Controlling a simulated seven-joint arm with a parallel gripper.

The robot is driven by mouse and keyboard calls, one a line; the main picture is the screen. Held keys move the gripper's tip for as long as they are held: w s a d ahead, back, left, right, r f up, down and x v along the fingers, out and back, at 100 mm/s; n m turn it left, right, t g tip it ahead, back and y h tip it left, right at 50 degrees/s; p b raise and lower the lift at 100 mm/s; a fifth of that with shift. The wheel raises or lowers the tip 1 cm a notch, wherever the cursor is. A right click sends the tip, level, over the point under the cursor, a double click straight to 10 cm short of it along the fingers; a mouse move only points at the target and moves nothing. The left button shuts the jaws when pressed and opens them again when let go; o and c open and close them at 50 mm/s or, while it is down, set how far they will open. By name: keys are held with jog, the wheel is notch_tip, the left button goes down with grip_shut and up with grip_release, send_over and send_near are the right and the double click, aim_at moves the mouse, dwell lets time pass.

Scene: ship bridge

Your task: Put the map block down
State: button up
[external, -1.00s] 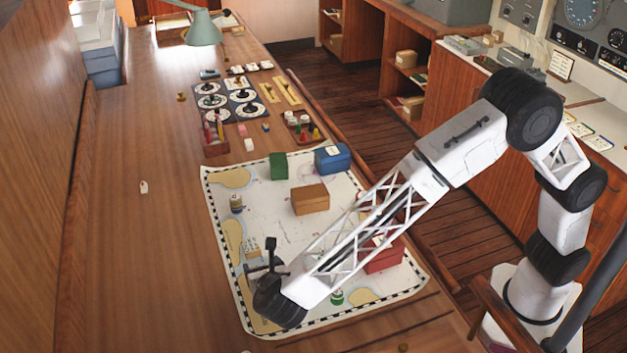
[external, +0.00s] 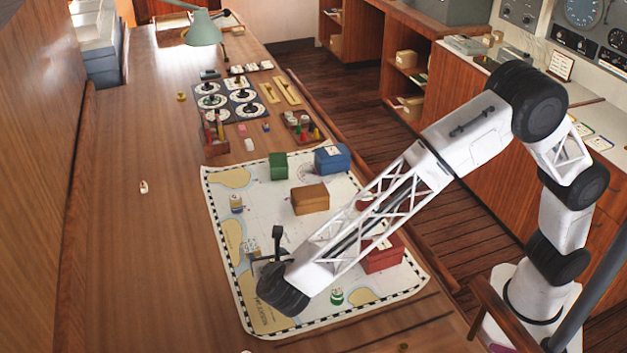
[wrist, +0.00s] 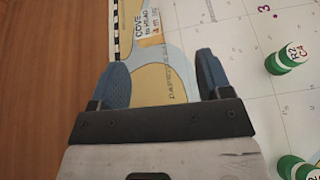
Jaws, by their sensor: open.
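A small pale block with printed lettering (external: 251,246), which looks like the map block, rests on the chart (external: 285,236) near its left border. My gripper (external: 267,247) is low over the chart's lower left part, close to the block. In the wrist view my gripper (wrist: 161,76) has its blue fingers spread apart with only chart between them. The block is outside the jaws; I cannot tell whether a finger touches it.
Green-and-white cylinders (wrist: 280,62) stand to the right of the jaws in the wrist view. Bare wood (external: 150,260) lies left.

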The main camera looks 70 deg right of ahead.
jog(key=s+d+r+m+g+y, duration=0.15)
jog(key=s+d+r+m, duration=0.3)
jog(key=d, duration=0.55)
jog(key=s+d+r+m+g+y, duration=0.1)
jog(key=s+d+r+m+g, duration=0.4)
jog(key=d, duration=0.6)
jog(key=s+d+r+m+y, duration=0.1)
jog(key=s+d+r+m, duration=0.2)
jog(key=s+d, duration=0.55)
jog(key=s+d+m+y, duration=0.2)
jog(key=s+d+m, duration=0.2)
jog(key=s, duration=0.4)
jog(key=s+d+f+m+y, duration=0.1)
jog(key=s+d+m+y, duration=0.1)
jog(key=s+d+m, duration=0.3)
jog(key=s+d+m+y, duration=0.2)
jog(key=s+d+m, duration=0.3)
jog(key=s, duration=0.8)
jog(key=shift+s+d+f, duration=0.25)
